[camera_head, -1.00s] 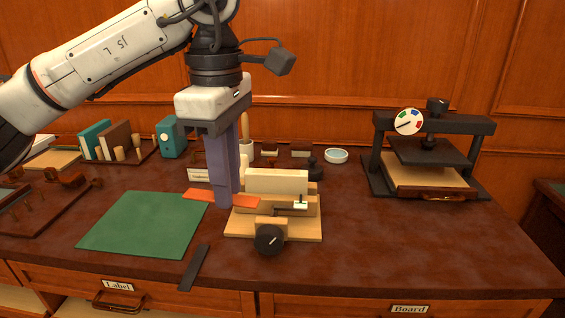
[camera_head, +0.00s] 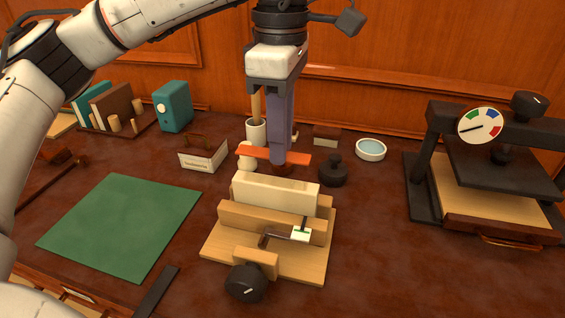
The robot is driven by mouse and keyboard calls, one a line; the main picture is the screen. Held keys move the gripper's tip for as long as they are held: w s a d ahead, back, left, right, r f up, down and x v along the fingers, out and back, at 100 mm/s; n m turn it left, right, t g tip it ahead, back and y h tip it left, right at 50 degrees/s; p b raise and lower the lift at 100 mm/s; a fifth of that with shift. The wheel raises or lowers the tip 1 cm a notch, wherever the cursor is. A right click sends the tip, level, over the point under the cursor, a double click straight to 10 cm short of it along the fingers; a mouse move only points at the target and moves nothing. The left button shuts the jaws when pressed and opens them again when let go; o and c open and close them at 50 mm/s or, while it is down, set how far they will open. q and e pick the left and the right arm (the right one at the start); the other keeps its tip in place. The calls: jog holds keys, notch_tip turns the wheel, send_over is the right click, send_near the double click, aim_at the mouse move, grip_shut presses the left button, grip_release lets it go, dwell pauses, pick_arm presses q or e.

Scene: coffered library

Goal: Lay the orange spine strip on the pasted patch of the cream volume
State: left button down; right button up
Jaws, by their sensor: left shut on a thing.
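My left gripper (camera_head: 279,160) points straight down, with its purple-grey fingers shut on the orange strip (camera_head: 252,153). The strip sticks out on both sides of the fingers, roughly level. In the picture the strip shows just above the far edge of the cream volume (camera_head: 272,195), apart from it. The volume lies spine up in a wooden holder (camera_head: 222,246) with a black knob (camera_head: 246,283). I cannot make out a pasted patch on it. My right gripper is not in view.
A green mat (camera_head: 122,224) lies empty to the left. A black round weight (camera_head: 333,171) and a white dish (camera_head: 370,149) stand behind right of the holder. A press with a dial (camera_head: 481,126) stands at the right. The tabletop between holder and press is clear.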

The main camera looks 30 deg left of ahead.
aim_at(281, 183)
pick_arm(q)
notch_tip(281, 183, down, 5)
jog(key=shift+f, duration=0.1)
dwell(0.3)
jog(key=shift+f+b, duration=0.3)
jog(key=shift+b, duration=0.1)
jog(key=c, duration=1.6)
grip_release()
jog(key=shift+r, duration=0.15)
notch_tip(281, 183, up, 12)
jog(key=shift+w+r+p, duration=0.1)
jog(key=shift+r+p, duration=0.15)
jog(key=shift+p, duration=0.65)
